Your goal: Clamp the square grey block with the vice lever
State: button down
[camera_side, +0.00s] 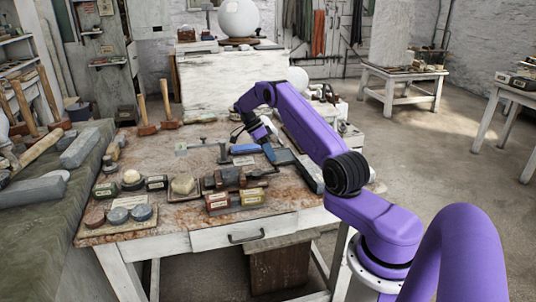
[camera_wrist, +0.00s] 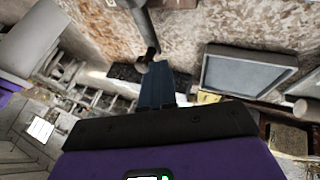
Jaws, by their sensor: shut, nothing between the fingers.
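My gripper (camera_wrist: 158,68) points away from the wrist camera, its dark blue fingers together and empty. In the side view my gripper (camera_side: 269,151) is low over the middle-right of the workbench. A dark metal rod with a rounded end, which looks like the vice lever (camera_wrist: 148,44), comes down from the top of the wrist view. Its end is right beside my fingertips; I cannot tell whether they touch. Whether the vice jaws hold anything is not clear.
A blue object (camera_side: 244,149) lies close to my gripper on the left. The bench's back left has some bare surface.

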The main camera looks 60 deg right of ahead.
jog(key=shift+s+a+m, duration=0.1)
jog(key=shift+s+m, duration=0.15)
jog(key=shift+m, duration=0.05)
dwell(0.5)
jog(key=v, duration=0.7)
jog(key=shift+w+r, duration=0.15)
jog(key=shift+w, duration=0.05)
jog(key=shift+w+r, duration=0.1)
dwell(0.5)
